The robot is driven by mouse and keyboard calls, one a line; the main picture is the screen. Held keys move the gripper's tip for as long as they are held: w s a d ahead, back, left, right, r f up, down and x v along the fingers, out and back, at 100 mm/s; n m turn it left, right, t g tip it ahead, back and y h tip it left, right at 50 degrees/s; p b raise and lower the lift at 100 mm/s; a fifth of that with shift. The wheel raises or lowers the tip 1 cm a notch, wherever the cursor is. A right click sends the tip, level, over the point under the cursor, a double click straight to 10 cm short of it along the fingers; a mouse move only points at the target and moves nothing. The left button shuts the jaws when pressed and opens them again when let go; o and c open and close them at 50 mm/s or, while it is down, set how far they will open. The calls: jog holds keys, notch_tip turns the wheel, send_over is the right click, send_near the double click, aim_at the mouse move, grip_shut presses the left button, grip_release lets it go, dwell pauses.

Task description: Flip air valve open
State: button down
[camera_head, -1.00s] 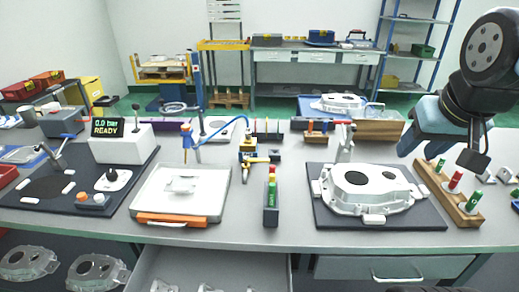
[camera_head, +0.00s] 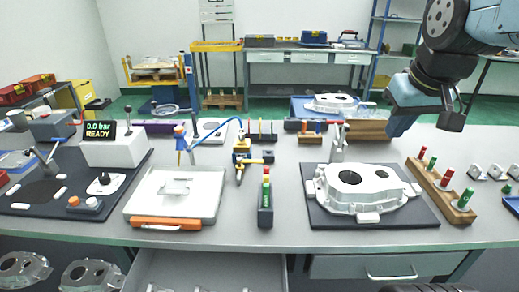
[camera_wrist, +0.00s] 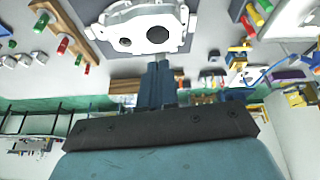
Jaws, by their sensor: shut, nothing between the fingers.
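The air valve appears to be the small yellow fitting with a dark body (camera_head: 242,147) at the middle of the bench, near the blue air hose (camera_head: 215,130). A yellow fitting and blue hose also show at the right of the wrist view (camera_wrist: 238,56). The valve's lever position is too small to tell. My gripper (camera_wrist: 160,66) is shut and empty, its two fingers together in the wrist view. In the head view my arm hangs at the upper right, above the bench and well apart from the valve.
A silver casting (camera_head: 362,188) sits on a dark mat right of centre. A wooden block with coloured plugs (camera_head: 441,190) stands to its right. A green-and-red plug holder (camera_head: 265,203) stands before the valve. A white tray (camera_head: 150,206) and pressure display (camera_head: 100,130) reading 0.0 bar READY are left.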

jog(key=w+a+f+n+g+y, duration=0.1)
jog(key=w+a+n+g, duration=0.2)
jog(key=w, duration=0.4)
jog(key=w+a+f+n, duration=0.1)
jog(key=w+a+n, duration=0.2)
jog(key=w+a, duration=0.35)
jog(key=w+a+n+g+y, duration=0.1)
jog(key=w+a+n+g, duration=0.2)
jog(key=w, duration=0.6)
jog(key=w+a+f+n+g+y, duration=0.2)
jog(key=w+a+f+n+g, duration=0.2)
jog(key=w+a+f+n, duration=0.5)
jog(key=w+a+f, duration=0.4)
jog(key=w+f, duration=0.1)
jog(key=f, duration=0.2)
jog(key=shift+w+f+g, duration=0.3)
jog(key=shift+w, duration=0.05)
jog(key=shift+f, duration=0.1)
